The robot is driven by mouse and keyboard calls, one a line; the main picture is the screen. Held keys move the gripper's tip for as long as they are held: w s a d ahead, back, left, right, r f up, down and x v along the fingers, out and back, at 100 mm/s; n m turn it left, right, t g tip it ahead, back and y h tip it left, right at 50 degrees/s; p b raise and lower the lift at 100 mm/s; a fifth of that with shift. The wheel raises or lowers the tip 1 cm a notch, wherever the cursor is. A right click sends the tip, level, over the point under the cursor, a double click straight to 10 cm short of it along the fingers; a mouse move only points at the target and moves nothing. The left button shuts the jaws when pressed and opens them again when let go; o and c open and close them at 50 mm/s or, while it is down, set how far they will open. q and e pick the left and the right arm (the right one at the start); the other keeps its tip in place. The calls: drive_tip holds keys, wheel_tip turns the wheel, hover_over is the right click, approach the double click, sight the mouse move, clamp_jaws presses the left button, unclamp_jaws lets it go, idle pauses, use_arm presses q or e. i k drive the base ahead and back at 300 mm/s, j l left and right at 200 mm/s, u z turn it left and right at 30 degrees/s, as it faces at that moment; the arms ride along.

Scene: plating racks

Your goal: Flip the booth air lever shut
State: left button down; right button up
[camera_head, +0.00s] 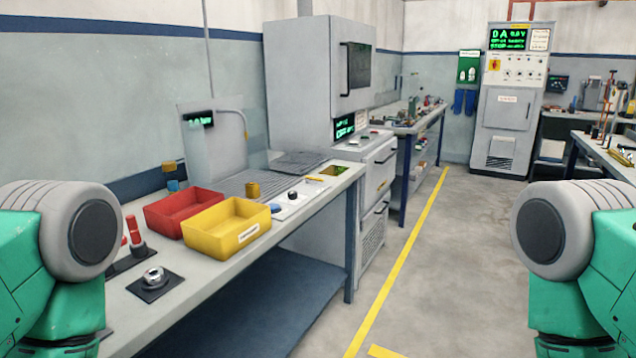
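I cannot make out a booth air lever in this view. A tall grey cabinet (298,75) with a dark handled door stands against the left wall, with a green-lit display low on its front. A clear upright panel (215,140) stands on the bench to its left, with a small display and a curved hose. I cannot tell which of these is the booth. Only the green and grey upper parts of my arms show at the left and right edges. Neither of my grippers is in view.
The left bench (318,192) holds a red bin (172,212), a yellow bin (222,232) and a metal part on a dark pad (155,283). A grey control cabinet (508,115) stands at the back. The floor (450,260) right of the yellow line is clear.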

sight(307, 178)
drive_tip(key=u, duration=0.3)
drive_tip(key=i+l+u, duration=0.75)
drive_tip(key=l+u, duration=0.15)
drive_tip(key=l, duration=0.15)
drive_tip(key=i+l, duration=0.15)
drive_tip(key=l, duration=0.2)
drive_tip(key=i+l, duration=0.15)
drive_tip(key=l, duration=0.2)
drive_tip(key=i+l, duration=0.15)
drive_tip(key=l, duration=0.2)
drive_tip(key=i+l+u, duration=0.1)
drive_tip(key=l, duration=0.25)
drive_tip(key=i+l, duration=0.2)
drive_tip(key=l, duration=0.15)
drive_tip(key=i+l, duration=0.15)
drive_tip(key=l, duration=0.2)
